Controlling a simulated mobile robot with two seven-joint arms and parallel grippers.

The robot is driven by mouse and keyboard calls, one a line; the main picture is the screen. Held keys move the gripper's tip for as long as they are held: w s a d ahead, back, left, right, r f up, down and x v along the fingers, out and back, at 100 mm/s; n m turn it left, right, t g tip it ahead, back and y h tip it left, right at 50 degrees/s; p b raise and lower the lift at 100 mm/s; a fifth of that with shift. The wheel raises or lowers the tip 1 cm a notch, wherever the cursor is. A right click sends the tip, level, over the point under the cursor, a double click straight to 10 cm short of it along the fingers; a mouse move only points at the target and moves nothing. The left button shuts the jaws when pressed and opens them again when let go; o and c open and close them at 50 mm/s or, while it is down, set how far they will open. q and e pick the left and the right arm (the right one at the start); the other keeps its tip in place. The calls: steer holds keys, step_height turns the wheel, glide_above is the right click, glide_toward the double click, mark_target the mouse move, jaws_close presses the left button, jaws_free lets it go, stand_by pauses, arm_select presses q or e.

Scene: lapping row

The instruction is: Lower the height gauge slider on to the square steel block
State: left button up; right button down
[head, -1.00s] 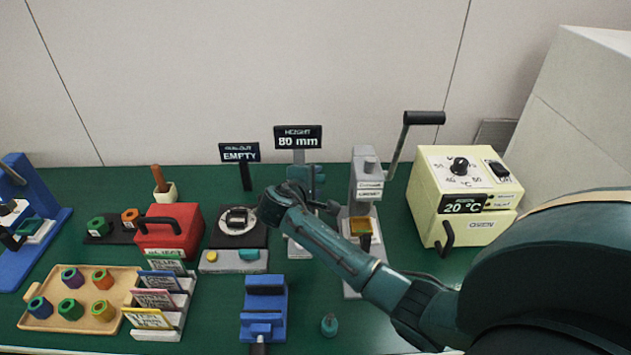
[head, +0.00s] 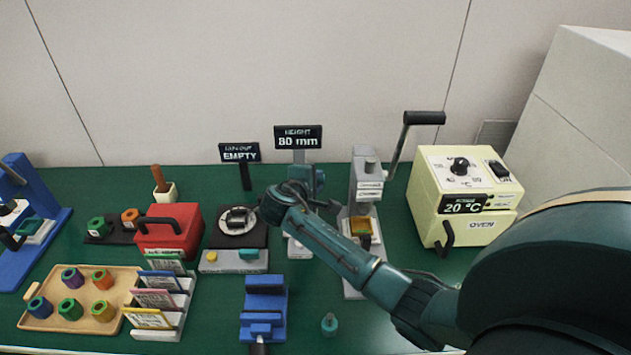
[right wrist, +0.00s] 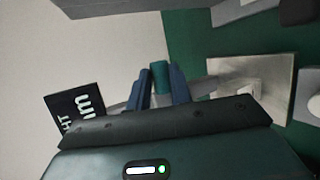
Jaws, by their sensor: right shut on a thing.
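The height gauge shows a black sign (head: 298,137) reading "HEIGHT 80 mm" in the head view. Its teal slider (head: 319,180) is high on the column, partly hidden by my right arm. My right gripper (right wrist: 161,88) is shut on a teal part of the slider (right wrist: 160,76), which shows between its blue fingers in the right wrist view. Below, the gauge's grey base (head: 298,249) is partly covered by my forearm. A square steel surface (right wrist: 278,82) lies right of the fingers in the right wrist view, apart from them; I cannot tell block from base there. My left gripper is out of view.
Close on the right stands a grey lever press (head: 366,185), then a cream oven (head: 465,200). On the left are a turntable unit (head: 237,240), a red box (head: 168,235) and a wooden tray (head: 90,322). A blue vise (head: 263,305) stands in front.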

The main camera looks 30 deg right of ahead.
steer(key=shift+f, duration=0.25)
step_height(320, 180, down, 3)
steer(key=shift+r+b, duration=0.2)
steer(key=shift+b, duration=0.6)
steer(key=shift+f, duration=0.55)
steer(key=c, duration=1.3)
jaws_free()
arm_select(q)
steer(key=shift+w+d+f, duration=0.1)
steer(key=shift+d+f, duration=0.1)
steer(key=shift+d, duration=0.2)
arm_select(e)
steer(key=shift+o, duration=0.2)
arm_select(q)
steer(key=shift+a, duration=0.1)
arm_select(e)
steer(key=shift+a+r, duration=0.1)
